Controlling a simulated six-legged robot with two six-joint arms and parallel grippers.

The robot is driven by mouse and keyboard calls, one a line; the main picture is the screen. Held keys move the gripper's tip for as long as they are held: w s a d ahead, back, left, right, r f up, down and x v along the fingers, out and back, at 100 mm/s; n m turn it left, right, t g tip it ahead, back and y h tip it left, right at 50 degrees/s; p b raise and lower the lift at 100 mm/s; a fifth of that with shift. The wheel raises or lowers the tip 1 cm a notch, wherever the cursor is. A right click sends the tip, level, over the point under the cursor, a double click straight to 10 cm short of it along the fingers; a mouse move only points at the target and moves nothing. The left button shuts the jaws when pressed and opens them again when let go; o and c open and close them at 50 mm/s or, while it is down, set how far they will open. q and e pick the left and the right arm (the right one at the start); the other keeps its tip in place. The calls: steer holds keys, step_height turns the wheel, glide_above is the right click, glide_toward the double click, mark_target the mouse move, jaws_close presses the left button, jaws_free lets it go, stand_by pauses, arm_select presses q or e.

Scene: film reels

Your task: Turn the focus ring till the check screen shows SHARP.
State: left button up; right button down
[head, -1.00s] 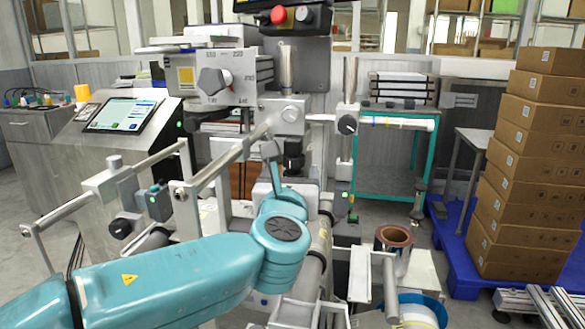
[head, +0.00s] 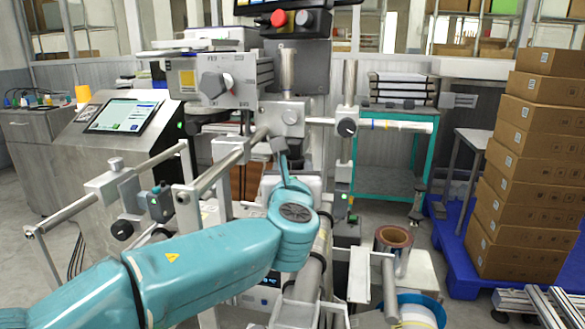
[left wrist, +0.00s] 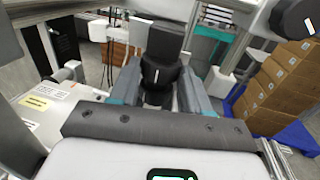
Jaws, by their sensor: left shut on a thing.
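A black lens barrel with a focus ring (left wrist: 157,76) stands in the middle of the left wrist view. The ring carries a short white mark facing the camera. My left gripper (left wrist: 160,94) is shut on the ring, one finger on each side. In the head view my left gripper (head: 281,152) is in front of the machine, and the ring is hidden there or too small to make out. A tilted screen (head: 123,116) on the grey console is lit, but its text is too small to read; I cannot tell whether it is the check screen. My right gripper is not in view.
Metal rollers and bars, such as the white roller (head: 396,124), surround my left arm closely. A knobbed grey unit (head: 222,82) sits above. A brown film reel (head: 393,240) is at lower right. Stacked cartons (head: 530,165) stand on a blue pallet (head: 458,250) farther right.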

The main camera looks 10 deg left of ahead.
arm_select(q)
steer(key=shift+w+d+r+n+g+y+p, duration=0.15)
steer(key=shift+n+y+p, duration=0.25)
steer(key=shift+y, duration=0.2)
steer(key=shift+s+d+r+n+g+y+p, duration=0.15)
steer(key=shift+n+y+p, duration=0.25)
steer(key=shift+y, duration=0.2)
steer(key=shift+w+f+n+g+y+p, duration=0.15)
steer(key=shift+n+g+y+p, duration=0.15)
steer(key=shift+n+y, duration=0.35)
steer(key=shift+f, duration=0.1)
steer(key=o, duration=1.1)
steer(key=v, duration=1.6)
steer(key=shift+s+f, duration=0.1)
steer(key=shift+s, duration=0.1)
